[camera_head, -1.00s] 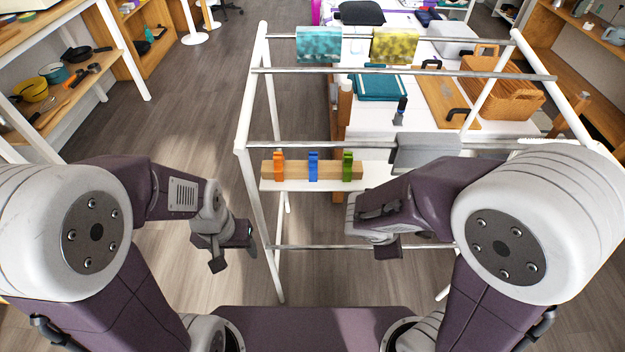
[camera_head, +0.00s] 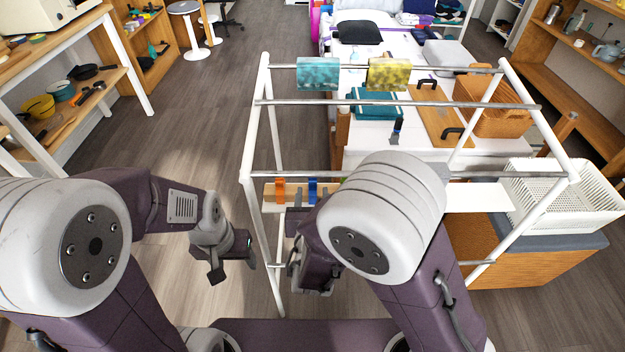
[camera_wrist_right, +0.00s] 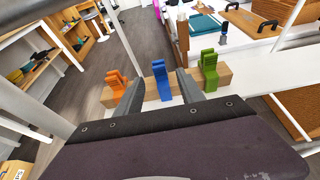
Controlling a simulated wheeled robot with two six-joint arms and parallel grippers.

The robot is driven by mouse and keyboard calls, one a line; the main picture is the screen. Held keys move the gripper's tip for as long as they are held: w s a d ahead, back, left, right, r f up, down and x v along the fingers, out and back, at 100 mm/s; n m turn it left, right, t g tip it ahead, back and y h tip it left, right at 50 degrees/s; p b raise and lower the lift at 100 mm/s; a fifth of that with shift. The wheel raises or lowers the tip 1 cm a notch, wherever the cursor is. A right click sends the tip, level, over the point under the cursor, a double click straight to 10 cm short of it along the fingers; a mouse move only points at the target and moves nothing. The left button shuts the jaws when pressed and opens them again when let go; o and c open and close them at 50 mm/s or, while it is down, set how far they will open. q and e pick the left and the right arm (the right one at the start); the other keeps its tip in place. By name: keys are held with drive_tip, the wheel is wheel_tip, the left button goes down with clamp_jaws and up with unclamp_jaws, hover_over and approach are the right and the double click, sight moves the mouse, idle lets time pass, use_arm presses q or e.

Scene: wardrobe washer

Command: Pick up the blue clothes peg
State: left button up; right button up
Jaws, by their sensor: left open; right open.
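The blue clothes peg (camera_head: 312,190) stands on a wooden strip on the white shelf of the drying rack, partly behind my right arm. In the right wrist view the blue peg (camera_wrist_right: 161,80) is upright between my right gripper's two fingers (camera_wrist_right: 160,90), ahead of them and apart from them. My right gripper is open and empty; its fingertips are largely hidden in the head view. An orange peg (camera_wrist_right: 116,85) stands to the left of the blue one and a green peg (camera_wrist_right: 209,70) to its right. My left gripper (camera_head: 232,262) is open and empty, left of the rack.
The white rack's bars (camera_head: 400,102) stand around the pegs, with a teal cloth (camera_head: 318,73) and a yellow cloth (camera_head: 389,74) hanging from an upper bar. A white basket (camera_head: 565,195) stands at the right. The floor left of the rack is clear.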

sight(313, 186)
drive_tip(key=x, duration=0.6)
drive_tip(key=shift+b, duration=0.35)
drive_tip(key=shift+c, duration=0.6)
clamp_jaws()
